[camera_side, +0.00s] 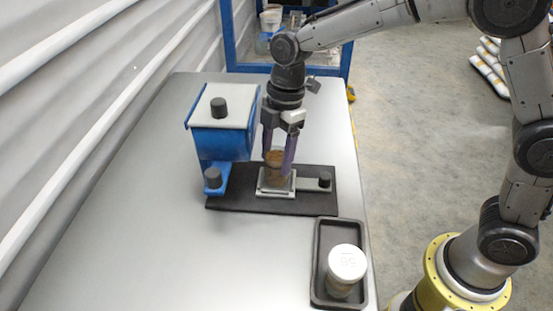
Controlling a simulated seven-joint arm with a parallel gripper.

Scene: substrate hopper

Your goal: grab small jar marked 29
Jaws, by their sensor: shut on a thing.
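My gripper (278,158) points straight down with its fingers closed around a small brown-filled clear jar (275,157). That jar is upright on or just above a light square plate (262,188) on a black base; I cannot tell whether it touches. No mark can be read on it, and the fingers partly hide it. A second small jar (345,271) with a white lid stands upright in a dark tray at the front right, apart from my gripper. Its lid bears a small number that I cannot read surely.
A blue hopper (222,143) with a pale lid and black knob stands left of my gripper. The black base (235,200) carries dark knobs at both sides. The dark tray (323,245) lies near the table's right edge. The grey table (130,230) is clear at left.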

